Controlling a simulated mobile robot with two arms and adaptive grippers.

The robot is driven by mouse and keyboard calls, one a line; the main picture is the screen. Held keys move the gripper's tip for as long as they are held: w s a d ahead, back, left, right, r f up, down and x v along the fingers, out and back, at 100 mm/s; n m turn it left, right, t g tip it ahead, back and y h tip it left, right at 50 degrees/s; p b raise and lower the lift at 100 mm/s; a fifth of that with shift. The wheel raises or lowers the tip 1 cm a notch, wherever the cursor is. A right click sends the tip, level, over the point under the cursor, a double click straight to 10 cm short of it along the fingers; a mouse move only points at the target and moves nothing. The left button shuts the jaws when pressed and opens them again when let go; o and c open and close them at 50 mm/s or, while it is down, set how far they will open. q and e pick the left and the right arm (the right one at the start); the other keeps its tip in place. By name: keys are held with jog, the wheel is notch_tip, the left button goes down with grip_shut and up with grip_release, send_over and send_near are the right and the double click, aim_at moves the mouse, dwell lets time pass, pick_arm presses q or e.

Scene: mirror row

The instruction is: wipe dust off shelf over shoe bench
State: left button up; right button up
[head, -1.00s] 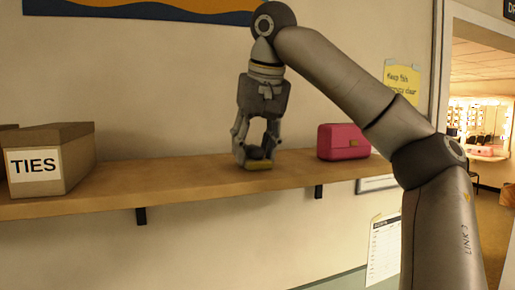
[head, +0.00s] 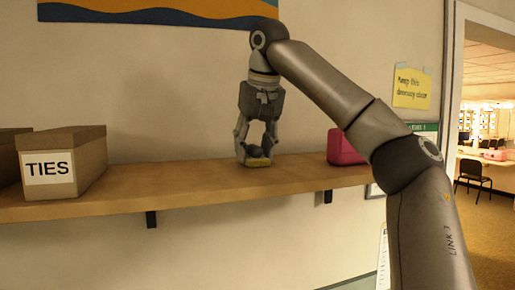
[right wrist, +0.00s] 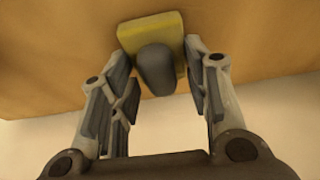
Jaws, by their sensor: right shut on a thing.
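The wooden shelf (head: 190,184) runs along the wall in the head view, and its surface fills the top of the right wrist view (right wrist: 50,60). My right gripper (head: 257,150) points down at the middle of the shelf. It is shut on the dark grey knob of a yellow wiping pad (head: 257,164). In the right wrist view the pad (right wrist: 128,36) lies flat against the shelf, with the knob between the fingers (right wrist: 158,85). No dust can be made out at this size. The shoe bench and my left gripper are not in view.
A cardboard box marked TIES (head: 90,165) stands on the shelf at the left, with another box (head: 8,150) beside it. A pink bag (head: 343,146) sits to the right, partly behind my arm. The shelf between TIES and the gripper is clear. A doorway opens at far right.

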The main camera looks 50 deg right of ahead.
aim_at(268, 159)
jog(key=shift+w+d+f, duration=0.1)
jog(key=shift+w+d, duration=0.1)
jog(key=shift+w, duration=0.2)
jog(key=shift+s+d, duration=0.7)
jog(key=shift+d, duration=0.15)
jog(key=shift+s+a, duration=0.2)
jog(key=shift+s, duration=0.2)
jog(key=shift+s+a+f+b, duration=0.1)
jog(key=shift+s+a+b, duration=0.2)
jog(key=shift+s+a, duration=0.65)
jog(key=shift+s, duration=0.55)
jog(key=shift+s+a, duration=0.35)
jog(key=shift+s, duration=0.35)
